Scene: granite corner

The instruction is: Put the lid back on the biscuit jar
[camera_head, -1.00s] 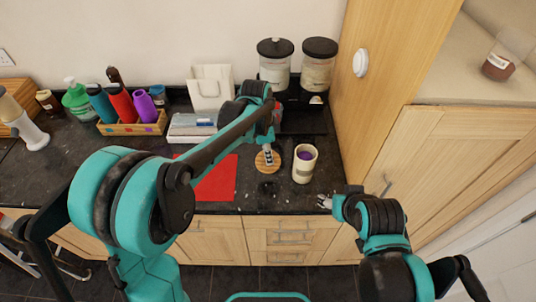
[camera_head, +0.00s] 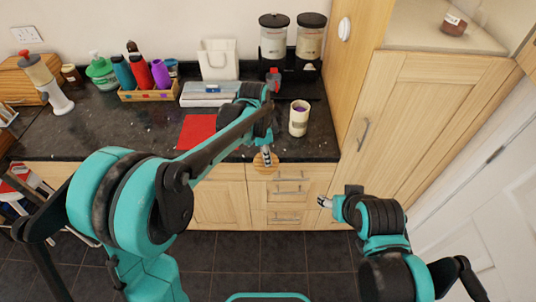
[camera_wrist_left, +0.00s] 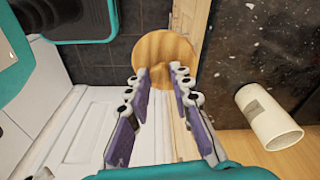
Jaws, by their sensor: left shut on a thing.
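The biscuit jar (camera_head: 299,120) is a cream cylinder standing on the dark counter near its right end. Its top is open and something purple shows inside. It also shows in the left wrist view (camera_wrist_left: 268,118), to the right of the gripper. The round wooden lid (camera_head: 265,167) is in my left gripper (camera_head: 267,152), in front of and left of the jar, over the counter's front edge in the picture. In the left wrist view the fingers (camera_wrist_left: 160,74) are shut on a part of the lid (camera_wrist_left: 165,50). My right gripper (camera_head: 325,202) is low before the drawers, too small to read.
A red mat (camera_head: 196,131) lies left of the jar. Behind are a white box (camera_head: 208,95), a paper bag (camera_head: 218,62) and two dark-lidded canisters (camera_head: 310,37). A bottle crate (camera_head: 150,95) stands further left. A tall wooden cabinet (camera_head: 425,130) bounds the right side.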

